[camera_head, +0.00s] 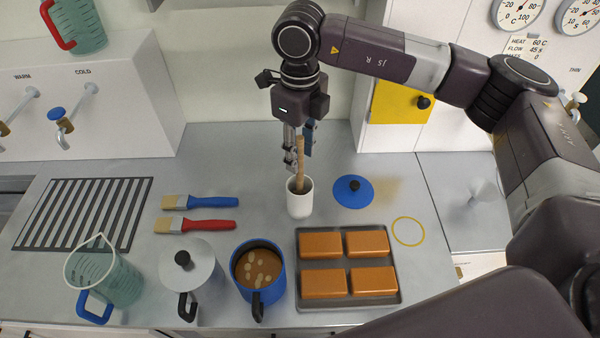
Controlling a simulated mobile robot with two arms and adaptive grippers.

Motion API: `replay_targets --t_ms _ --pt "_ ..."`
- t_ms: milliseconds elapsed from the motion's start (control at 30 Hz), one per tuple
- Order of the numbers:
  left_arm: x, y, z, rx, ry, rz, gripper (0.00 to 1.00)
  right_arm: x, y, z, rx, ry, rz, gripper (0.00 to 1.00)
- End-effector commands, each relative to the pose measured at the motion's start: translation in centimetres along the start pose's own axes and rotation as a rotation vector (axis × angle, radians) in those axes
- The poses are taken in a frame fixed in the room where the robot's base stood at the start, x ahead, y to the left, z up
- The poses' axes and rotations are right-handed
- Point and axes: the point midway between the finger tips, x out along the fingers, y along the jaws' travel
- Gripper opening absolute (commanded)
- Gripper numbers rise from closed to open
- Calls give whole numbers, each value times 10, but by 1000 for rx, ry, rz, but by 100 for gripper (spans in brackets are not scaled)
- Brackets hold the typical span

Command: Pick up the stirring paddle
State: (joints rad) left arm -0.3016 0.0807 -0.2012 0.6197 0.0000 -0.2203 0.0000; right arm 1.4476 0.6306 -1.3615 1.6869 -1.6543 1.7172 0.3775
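The stirring paddle shows as a wooden stick (300,156) standing upright in a white cup (299,203) on the grey worktop. Its lower end is hidden inside the cup. My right gripper (298,155) points down from above, with its fingers around the upper part of the stick, just above the cup's rim. I cannot tell whether the fingers touch the stick or stand slightly apart from it. My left gripper is not in view.
A blue lid (352,192) lies right of the cup. A tray (348,306) of orange-brown blocks, a blue pot (244,287), a lidded pot (200,262) and a glass jug (117,280) stand in front. Blue (212,202) and red (208,226) brushes lie left.

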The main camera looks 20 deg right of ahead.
Motion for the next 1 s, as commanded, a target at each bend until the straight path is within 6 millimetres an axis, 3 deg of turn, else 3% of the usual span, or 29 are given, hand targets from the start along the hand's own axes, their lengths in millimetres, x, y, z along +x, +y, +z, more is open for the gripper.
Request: replay_targets --t_ms 267,567,1000 --pt "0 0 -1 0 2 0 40 4 0 0 0 0 -1 32" --pt "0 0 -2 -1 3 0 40 4 0 0 0 0 0 0" --pt "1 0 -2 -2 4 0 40 0 0 1 0 -3 0 0"
